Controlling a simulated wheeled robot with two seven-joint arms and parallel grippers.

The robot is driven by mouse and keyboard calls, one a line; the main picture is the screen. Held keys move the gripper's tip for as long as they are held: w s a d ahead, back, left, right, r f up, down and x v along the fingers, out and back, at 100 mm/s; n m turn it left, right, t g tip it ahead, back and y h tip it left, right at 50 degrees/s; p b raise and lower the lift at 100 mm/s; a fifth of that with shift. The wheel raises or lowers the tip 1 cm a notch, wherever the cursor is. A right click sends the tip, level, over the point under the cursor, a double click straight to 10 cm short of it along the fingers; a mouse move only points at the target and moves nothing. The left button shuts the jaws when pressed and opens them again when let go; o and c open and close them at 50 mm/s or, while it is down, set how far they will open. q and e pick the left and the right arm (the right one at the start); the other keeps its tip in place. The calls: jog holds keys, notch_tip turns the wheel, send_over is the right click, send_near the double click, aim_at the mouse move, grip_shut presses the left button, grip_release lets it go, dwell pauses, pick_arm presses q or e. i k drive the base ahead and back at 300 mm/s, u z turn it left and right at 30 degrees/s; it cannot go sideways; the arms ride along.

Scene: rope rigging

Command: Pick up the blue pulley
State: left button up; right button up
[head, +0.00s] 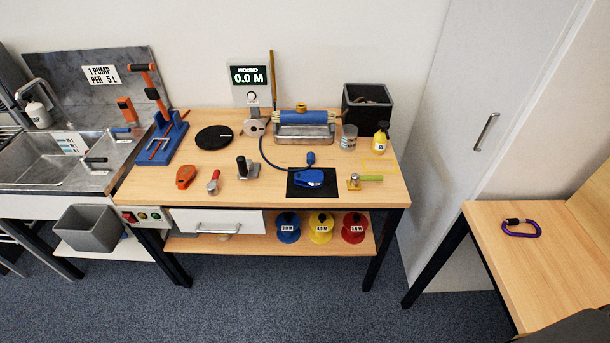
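A blue, rounded body that looks like the blue pulley (309,178) lies on a black mat (326,191) near the front of the workbench, right of its middle. A small blue knob-like piece (310,158) stands just behind it, and a thin dark blue cord (266,160) curves in from the left. Its fine details are too small to tell. Neither of my grippers is in view.
A metal tray (304,135) stands behind. Coloured spools (321,228) sit on the lower shelf.

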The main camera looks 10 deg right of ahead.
aim_at(311, 178)
jog(key=u, duration=1.15)
jog(key=i, duration=1.95)
jog(key=z, duration=2.8)
